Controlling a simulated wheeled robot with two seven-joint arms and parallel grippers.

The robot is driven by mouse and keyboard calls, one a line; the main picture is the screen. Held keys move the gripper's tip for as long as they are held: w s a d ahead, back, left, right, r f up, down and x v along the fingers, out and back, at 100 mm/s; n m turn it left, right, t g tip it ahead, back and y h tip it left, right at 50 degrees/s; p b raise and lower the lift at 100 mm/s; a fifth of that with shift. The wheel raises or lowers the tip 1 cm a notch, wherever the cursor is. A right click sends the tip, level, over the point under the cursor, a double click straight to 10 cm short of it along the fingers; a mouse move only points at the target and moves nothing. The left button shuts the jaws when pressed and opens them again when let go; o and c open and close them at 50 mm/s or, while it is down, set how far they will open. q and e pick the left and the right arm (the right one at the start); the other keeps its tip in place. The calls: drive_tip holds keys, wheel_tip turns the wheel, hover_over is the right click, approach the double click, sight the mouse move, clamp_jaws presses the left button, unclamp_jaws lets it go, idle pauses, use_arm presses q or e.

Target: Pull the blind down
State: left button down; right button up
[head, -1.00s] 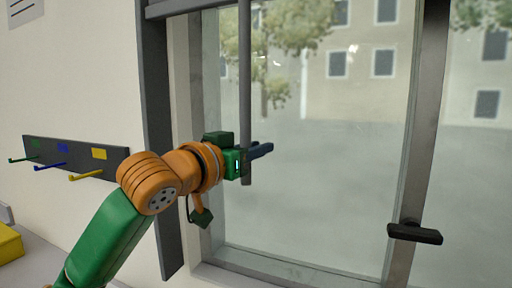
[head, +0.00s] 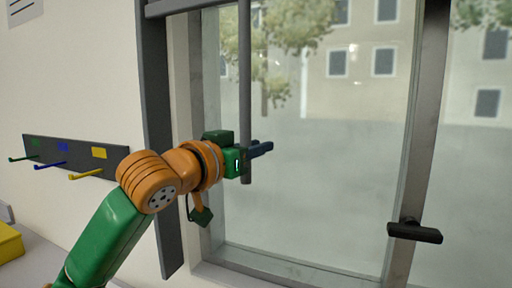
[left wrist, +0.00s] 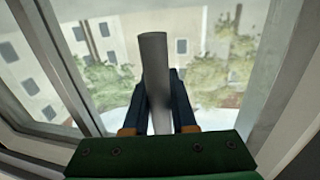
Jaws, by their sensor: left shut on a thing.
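A long grey rod (head: 245,80) hangs straight down in front of the window from above the top of the head view. Its lower end is just below my left gripper (head: 258,150). My left gripper is shut on the rod. In the left wrist view the rod (left wrist: 154,75) stands between the two dark fingers of the gripper (left wrist: 162,105). A dark bar (head: 185,8) crosses the top of the window. No lowered blind cloth shows over the glass. My right gripper is in neither view.
The window pane (head: 320,180) has a grey frame with a black handle (head: 414,232) at right. A dark upright strip (head: 160,140) runs beside it. A hook rack (head: 75,156) is on the left wall, and a yellow box (head: 10,243) stands at lower left.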

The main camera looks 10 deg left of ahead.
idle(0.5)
use_arm(q)
wheel_tip(320, 180, down, 34)
drive_tip(key=b, duration=2.5)
drive_tip(key=c, duration=0.7)
unclamp_jaws()
drive_tip(key=shift+s, duration=0.1)
drive_tip(key=shift+c, duration=0.2)
